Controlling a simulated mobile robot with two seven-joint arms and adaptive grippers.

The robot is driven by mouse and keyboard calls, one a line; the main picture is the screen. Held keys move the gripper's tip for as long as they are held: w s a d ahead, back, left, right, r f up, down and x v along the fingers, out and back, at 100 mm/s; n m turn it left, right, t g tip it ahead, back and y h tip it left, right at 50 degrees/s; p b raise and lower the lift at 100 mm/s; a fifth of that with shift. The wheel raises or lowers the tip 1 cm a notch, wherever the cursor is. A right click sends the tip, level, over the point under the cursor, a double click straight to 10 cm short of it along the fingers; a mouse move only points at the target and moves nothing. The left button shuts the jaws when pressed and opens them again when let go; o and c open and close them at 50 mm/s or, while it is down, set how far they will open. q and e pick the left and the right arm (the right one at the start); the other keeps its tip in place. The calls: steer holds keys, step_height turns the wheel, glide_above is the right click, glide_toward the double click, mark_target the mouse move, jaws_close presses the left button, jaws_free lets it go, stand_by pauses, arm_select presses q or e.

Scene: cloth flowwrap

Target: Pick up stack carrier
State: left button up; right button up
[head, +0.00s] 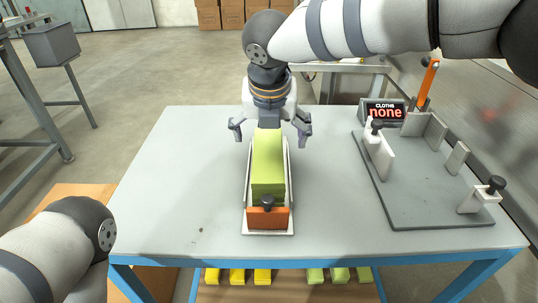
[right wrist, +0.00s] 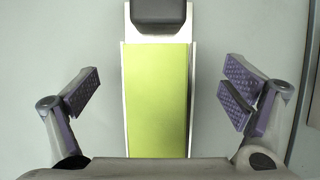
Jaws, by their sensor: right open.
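The stack carrier (head: 247,222) stands on the table, a narrow white tray with an orange front block (head: 268,218) and a black knob. A stack of green cloths (head: 268,165) lies in it. The carrier's pale side walls also show in the right wrist view (right wrist: 193,100), with the green top between them. My right gripper (head: 270,131) is open above the far part of the carrier, one finger to each side and apart from it. In the right wrist view the purple finger pads (right wrist: 160,92) stand wide of the walls. My left gripper is out of view; only its arm shows at lower left.
A grey fixture plate (head: 425,205) with white posts and black knobs is on the table's right side, beside a small sign (head: 384,110) reading "CLOTHS none". The table's left side (head: 175,180) is clear. Yellow and green stacks (head: 262,276) sit on a shelf below.

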steer(key=x, duration=0.4)
steer(key=shift+a, duration=0.1)
steer(key=c, duration=1.5)
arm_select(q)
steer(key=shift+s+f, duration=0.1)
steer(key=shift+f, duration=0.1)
arm_select(e)
steer(key=shift+r, duration=0.1)
steer(key=shift+r, duration=0.55)
step_height(320, 180, up, 2)
steer(key=shift+r, duration=0.1)
steer(key=s+r, duration=0.2)
steer(key=r, duration=0.1)
steer(key=s+r+p, duration=0.1)
steer(key=s+r, duration=0.1)
steer(key=shift+s+r, duration=0.35)
steer(key=shift+r, duration=0.05)
steer(key=s+r, duration=0.1)
steer(key=s, duration=0.2)
steer(key=s+r, duration=0.1)
steer(key=s, duration=0.2)
steer(key=s+r, duration=0.1)
steer(key=s, duration=0.2)
steer(key=shift+s+r+p, duration=0.15)
steer(key=shift+r+p, duration=0.2)
steer(key=shift+r, duration=0.05)
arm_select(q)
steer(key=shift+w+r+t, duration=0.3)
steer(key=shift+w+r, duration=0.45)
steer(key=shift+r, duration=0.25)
